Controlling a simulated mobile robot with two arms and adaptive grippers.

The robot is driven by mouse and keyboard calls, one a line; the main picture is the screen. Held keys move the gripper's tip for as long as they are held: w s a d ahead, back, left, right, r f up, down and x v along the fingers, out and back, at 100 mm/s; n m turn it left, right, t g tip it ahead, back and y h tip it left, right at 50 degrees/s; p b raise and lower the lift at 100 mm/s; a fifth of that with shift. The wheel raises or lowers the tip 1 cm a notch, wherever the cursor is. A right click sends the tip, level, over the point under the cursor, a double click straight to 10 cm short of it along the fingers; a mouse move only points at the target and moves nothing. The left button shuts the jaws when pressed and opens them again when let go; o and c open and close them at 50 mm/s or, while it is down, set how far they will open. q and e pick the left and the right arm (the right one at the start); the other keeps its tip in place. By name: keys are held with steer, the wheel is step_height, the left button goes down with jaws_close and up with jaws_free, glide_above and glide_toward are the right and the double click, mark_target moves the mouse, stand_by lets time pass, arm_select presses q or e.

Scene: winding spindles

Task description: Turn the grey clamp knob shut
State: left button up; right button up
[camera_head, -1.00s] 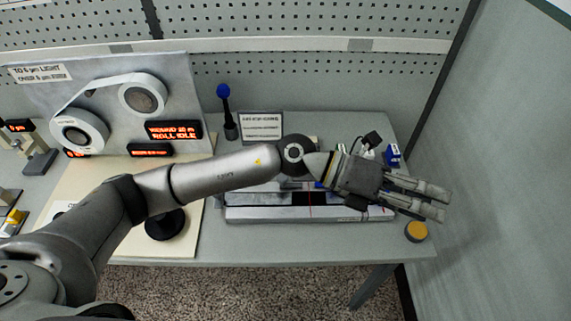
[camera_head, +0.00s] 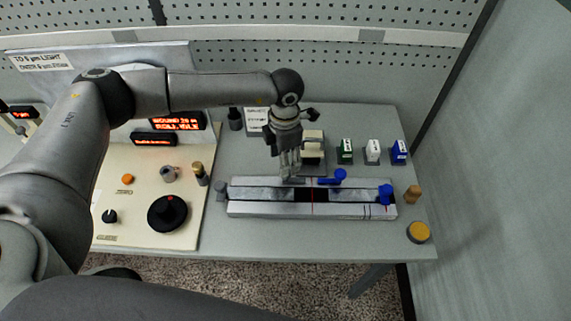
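My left gripper (camera_head: 289,172) points down over the rear edge of a long grey clamping block (camera_head: 265,209) on the bench. Its fingers look close together, but whether they are open or shut does not show. A small grey clamp part (camera_head: 297,180) shows at the fingertips, partly hidden by them; contact cannot be told. Another grey knob (camera_head: 221,187) stands at the block's left end. Blue knobs (camera_head: 340,176) and (camera_head: 386,192) are on the right half of the block. My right gripper is not in view.
A cream control panel (camera_head: 130,225) with a black dial (camera_head: 168,212) lies left of the block. Green, white and blue small boxes (camera_head: 372,151) stand behind it at right. A yellow-topped button (camera_head: 418,232) and a wooden peg (camera_head: 412,194) are near the right edge.

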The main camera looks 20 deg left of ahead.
arm_select(q)
step_height(320, 180, down, 4)
steer(key=shift+f+p, duration=0.1)
steer(key=shift+p, duration=0.45)
steer(key=shift+f, duration=0.55)
steer(key=c, duration=1.1)
steer(key=shift+o, duration=0.2)
steer(key=shift+f+m+b, duration=0.1)
steer(key=shift+m+b, duration=0.3)
steer(key=shift+b, duration=0.15)
steer(key=m+b, duration=1.3)
steer(key=b, duration=0.5)
steer(key=shift+f+m, duration=0.1)
steer(key=shift+m, duration=0.3)
steer(key=shift+r+m+b, duration=0.25)
steer(key=shift+m+b, duration=1.35)
steer(key=shift+m, duration=0.1)
steer(key=shift+r, duration=0.1)
